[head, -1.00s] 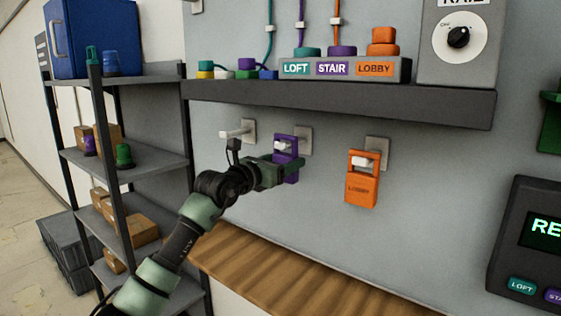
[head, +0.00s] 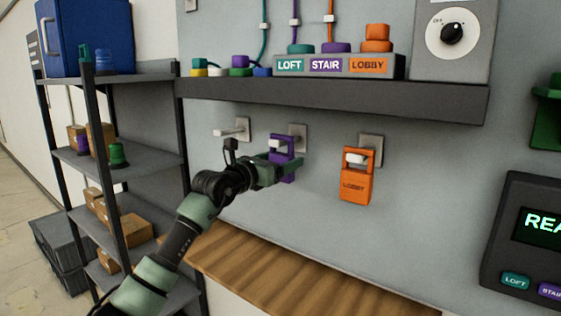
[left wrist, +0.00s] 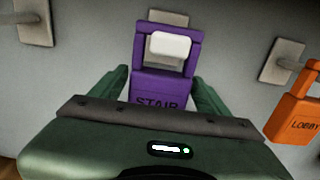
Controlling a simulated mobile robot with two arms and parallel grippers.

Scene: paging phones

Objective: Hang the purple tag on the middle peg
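The purple tag (head: 289,174), marked STAIR, is upright at the middle peg (head: 276,143). In the left wrist view the white peg end (left wrist: 170,45) shows in the window of the purple tag (left wrist: 160,86); whether the tag's top bar rests on the peg is hard to tell. My left gripper (head: 280,172) has its fingers on both sides of the tag's body and looks shut on it; the fingers also show in the left wrist view (left wrist: 161,90). My right gripper is not in view.
An orange LOBBY tag (head: 353,188) hangs on the right peg (head: 356,159). The left peg (head: 233,134) is bare. A dark shelf (head: 330,98) juts out above the pegs, and a wooden ledge (head: 250,270) lies below. A shelving rack (head: 150,164) stands at the left.

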